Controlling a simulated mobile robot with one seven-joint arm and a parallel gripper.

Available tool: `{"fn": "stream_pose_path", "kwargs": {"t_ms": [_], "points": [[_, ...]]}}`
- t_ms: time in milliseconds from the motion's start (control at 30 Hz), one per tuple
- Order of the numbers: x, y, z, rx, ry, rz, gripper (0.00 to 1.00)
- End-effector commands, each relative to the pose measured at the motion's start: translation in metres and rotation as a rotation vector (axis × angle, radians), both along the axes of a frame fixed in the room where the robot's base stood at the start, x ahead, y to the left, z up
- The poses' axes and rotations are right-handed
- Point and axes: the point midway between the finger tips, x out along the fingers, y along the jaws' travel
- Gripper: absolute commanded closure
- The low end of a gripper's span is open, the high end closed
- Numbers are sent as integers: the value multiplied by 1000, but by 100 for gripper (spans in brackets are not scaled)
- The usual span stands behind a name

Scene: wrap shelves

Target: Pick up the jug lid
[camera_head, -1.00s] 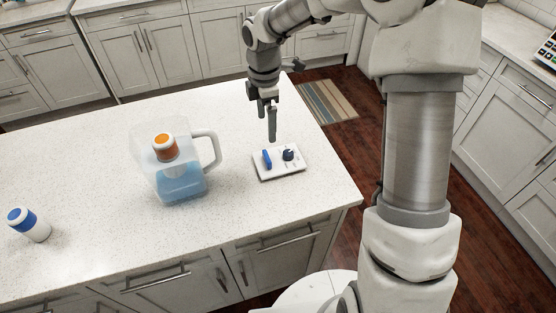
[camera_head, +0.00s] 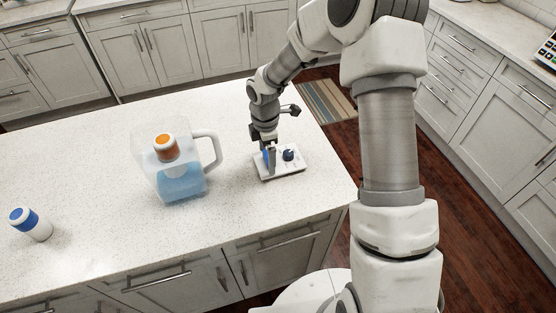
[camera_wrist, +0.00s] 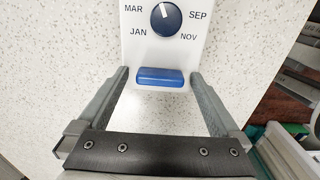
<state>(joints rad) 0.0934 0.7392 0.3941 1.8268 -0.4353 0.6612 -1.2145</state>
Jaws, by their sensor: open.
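The jug lid (camera_head: 288,171) is a white plate lying flat on the counter, right of the jug. It has a raised blue tab (camera_wrist: 160,78) and a dark blue dial (camera_wrist: 166,20) with month letters around it. My gripper (camera_head: 270,167) points down over the lid at the blue tab. In the wrist view its open fingers stand to the left and right of the tab, with a gap on both sides. The clear jug (camera_head: 182,184) stands upright, with blue liquid and a handle on its right.
A white piece with an orange top (camera_head: 166,148) sits in the jug's mouth. A white and blue cylinder (camera_head: 30,224) lies tilted at the far left. The pale counter (camera_head: 90,165) is otherwise clear. Its right edge is close to the lid, with dark wood floor beyond.

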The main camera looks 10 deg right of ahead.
Motion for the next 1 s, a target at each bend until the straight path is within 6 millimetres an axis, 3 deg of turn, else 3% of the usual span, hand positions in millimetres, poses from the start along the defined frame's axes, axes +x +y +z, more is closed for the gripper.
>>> {"fn": "stream_pose_path", "kwargs": {"t_ms": [133,600,1000], "points": [[0,0,0,0,0,0,0],[0,0,0,0,0,0,85],[0,0,8,0,-1,-1,86]]}}
